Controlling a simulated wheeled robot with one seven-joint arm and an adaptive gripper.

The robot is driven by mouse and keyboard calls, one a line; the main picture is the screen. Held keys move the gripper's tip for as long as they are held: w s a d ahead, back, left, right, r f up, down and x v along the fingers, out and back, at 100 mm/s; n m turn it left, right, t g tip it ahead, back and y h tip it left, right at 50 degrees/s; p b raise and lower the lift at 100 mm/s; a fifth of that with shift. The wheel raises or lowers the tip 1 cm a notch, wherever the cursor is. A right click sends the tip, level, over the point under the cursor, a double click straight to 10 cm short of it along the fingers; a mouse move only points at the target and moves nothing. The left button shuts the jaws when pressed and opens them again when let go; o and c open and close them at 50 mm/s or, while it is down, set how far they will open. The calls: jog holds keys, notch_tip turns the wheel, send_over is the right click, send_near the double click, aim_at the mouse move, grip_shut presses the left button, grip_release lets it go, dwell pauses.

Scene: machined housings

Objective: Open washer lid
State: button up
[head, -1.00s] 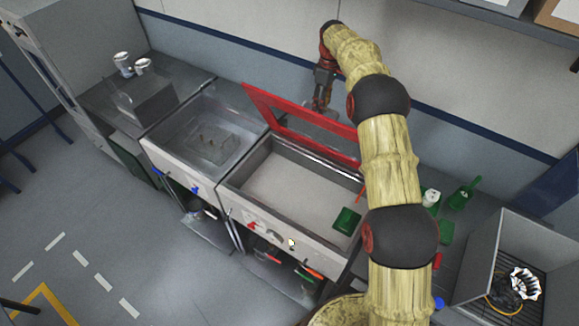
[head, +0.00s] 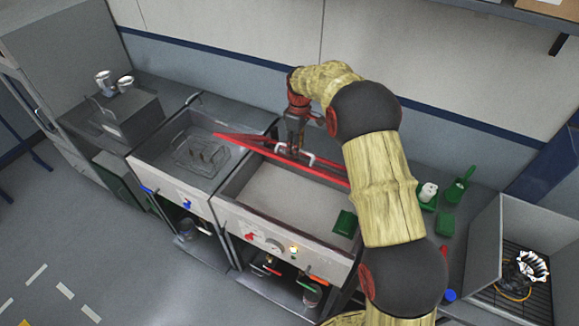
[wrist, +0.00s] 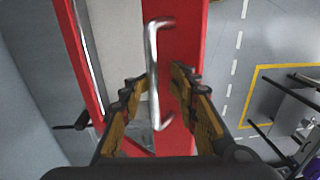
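The washer (head: 300,240) is the right-hand of two sinks, with a pale basin (head: 285,192). Its red-framed lid (head: 240,143) is raised part-way over the back of the basin and shows nearly edge-on in the head view. My gripper (head: 292,148) is at the lid's outer side, by the silver handle (head: 308,158). In the wrist view, the handle (wrist: 153,75) stands on the red frame (wrist: 178,40) between the fingers of my gripper (wrist: 158,85). The fingers are apart, with gaps visible beside the handle; they look open, not clamped.
A metal sink with a rack (head: 200,155) adjoins on the left. A green block (head: 345,223) sits at the basin's right. Green containers (head: 460,188) and an open grey box (head: 515,255) stand to the right. The wall (head: 420,120) is close behind; the floor in front is clear.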

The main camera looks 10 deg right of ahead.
aim_at(292, 160)
jog(key=shift+s+a+f+b, duration=0.3)
jog(key=shift+s+a+f, duration=0.3)
jog(key=shift+f, duration=0.25)
jog(key=shift+s+a+f+b, duration=0.25)
jog(key=shift+s+a+f, duration=0.15)
jog(key=shift+s+f, duration=0.35)
jog(key=shift+c, duration=0.3)
